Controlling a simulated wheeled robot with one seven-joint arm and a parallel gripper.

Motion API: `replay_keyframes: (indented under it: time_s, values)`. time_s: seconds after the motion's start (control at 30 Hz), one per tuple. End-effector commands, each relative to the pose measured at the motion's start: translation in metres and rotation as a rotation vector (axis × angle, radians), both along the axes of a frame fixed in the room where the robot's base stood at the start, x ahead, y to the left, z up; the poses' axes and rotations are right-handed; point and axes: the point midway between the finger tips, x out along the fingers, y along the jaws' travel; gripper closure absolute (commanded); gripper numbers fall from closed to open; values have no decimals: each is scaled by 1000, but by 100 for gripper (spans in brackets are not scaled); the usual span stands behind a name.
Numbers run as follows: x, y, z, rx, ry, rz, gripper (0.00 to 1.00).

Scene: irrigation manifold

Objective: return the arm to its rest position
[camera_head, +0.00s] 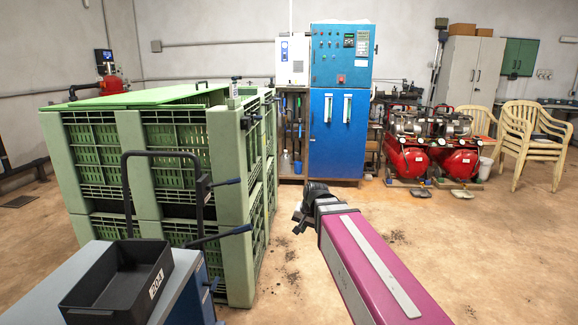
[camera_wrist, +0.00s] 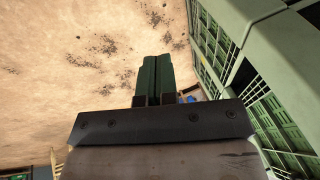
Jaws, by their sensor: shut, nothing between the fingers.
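My gripper (camera_wrist: 156,78) shows in the wrist view as two dark green fingers side by side with no gap between them. It is shut and empty, over bare floor with dark specks. In the head view my magenta arm (camera_head: 375,265) reaches in from the lower right and ends in a dark joint near the middle of the picture. I cannot make out the fingers in the head view. The arm stands apart from the green crates, to their right.
Stacked green crates (camera_head: 228,160) stand at the left and also show in the wrist view (camera_wrist: 228,50). A black bin (camera_head: 120,285) sits on a cart (camera_head: 45,290) at the lower left. A blue cabinet (camera_head: 341,110), red compressors (camera_head: 408,165) and chairs (camera_head: 535,135) stand behind. The floor between is clear.

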Motion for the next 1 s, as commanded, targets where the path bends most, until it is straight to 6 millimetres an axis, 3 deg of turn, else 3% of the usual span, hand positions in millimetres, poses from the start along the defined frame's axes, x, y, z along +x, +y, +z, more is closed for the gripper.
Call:
replay_keyframes:
  time_s: [0.03,0.3,0.5,0.7,1.0]
  values:
    - [-10,-16,-19,-30,22,12,100]
    - [-57,-85,-101,-168,128,114,100]
    - [-94,-124,-145,-237,205,187,100]
    - [-112,-141,-165,-266,244,228,100]
    - [-114,-142,-166,-268,248,234,100]
